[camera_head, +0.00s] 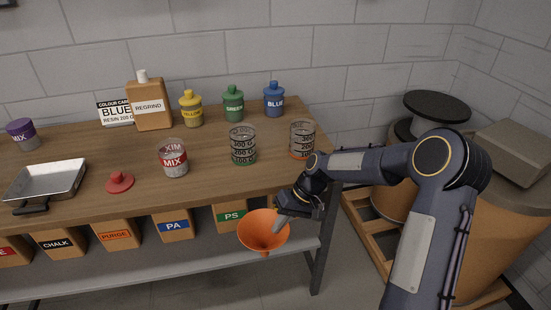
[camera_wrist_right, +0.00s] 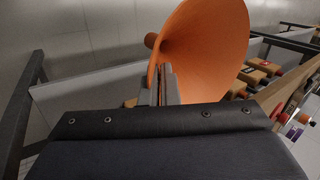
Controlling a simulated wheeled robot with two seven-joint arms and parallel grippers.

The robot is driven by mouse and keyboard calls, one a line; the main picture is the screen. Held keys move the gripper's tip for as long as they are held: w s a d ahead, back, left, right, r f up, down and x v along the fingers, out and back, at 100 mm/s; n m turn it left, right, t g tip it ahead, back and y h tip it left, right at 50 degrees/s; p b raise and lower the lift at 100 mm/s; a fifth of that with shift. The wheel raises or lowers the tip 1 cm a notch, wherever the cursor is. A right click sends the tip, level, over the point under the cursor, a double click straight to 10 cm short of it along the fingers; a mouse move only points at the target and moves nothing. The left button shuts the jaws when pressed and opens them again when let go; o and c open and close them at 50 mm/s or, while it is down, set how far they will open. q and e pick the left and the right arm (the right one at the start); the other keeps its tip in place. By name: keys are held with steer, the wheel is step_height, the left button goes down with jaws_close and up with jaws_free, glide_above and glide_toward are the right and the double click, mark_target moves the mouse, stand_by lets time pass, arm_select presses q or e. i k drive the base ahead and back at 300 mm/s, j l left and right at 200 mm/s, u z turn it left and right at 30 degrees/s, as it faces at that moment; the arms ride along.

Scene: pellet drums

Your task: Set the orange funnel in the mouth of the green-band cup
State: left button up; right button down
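The orange funnel (camera_head: 262,231) is in the air in front of the table's front edge, near the PS box, with its spout pointing down. My right gripper (camera_head: 281,222) is shut on the funnel's wall at the rim. In the right wrist view the funnel (camera_wrist_right: 212,50) shows large, with its wall between the fingers (camera_wrist_right: 164,88). The green-band cup (camera_head: 243,146) stands upright on the table, behind and to the left of my right gripper, apart from the funnel. Its mouth is clear. My left gripper is not in view.
On the wooden table (camera_head: 95,158) an orange-band cup (camera_head: 302,140) stands right of the green-band cup and a MIX cup (camera_head: 173,158) left. A red lid (camera_head: 119,182) and metal tray (camera_head: 48,180) lie farther left. Colour bottles (camera_head: 233,105) stand behind. Boxes (camera_head: 173,226) fill the lower shelf.

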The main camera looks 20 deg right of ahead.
mark_target(245, 148)
steer(key=l+z, duration=0.15)
steer(key=z, duration=0.3)
steer(key=i+z, duration=0.1)
steer(key=z, duration=0.35)
steer(key=i+l+z, duration=0.1)
steer(key=z, duration=0.3)
steer(key=i+l+u, duration=0.2)
steer(key=i, duration=0.25)
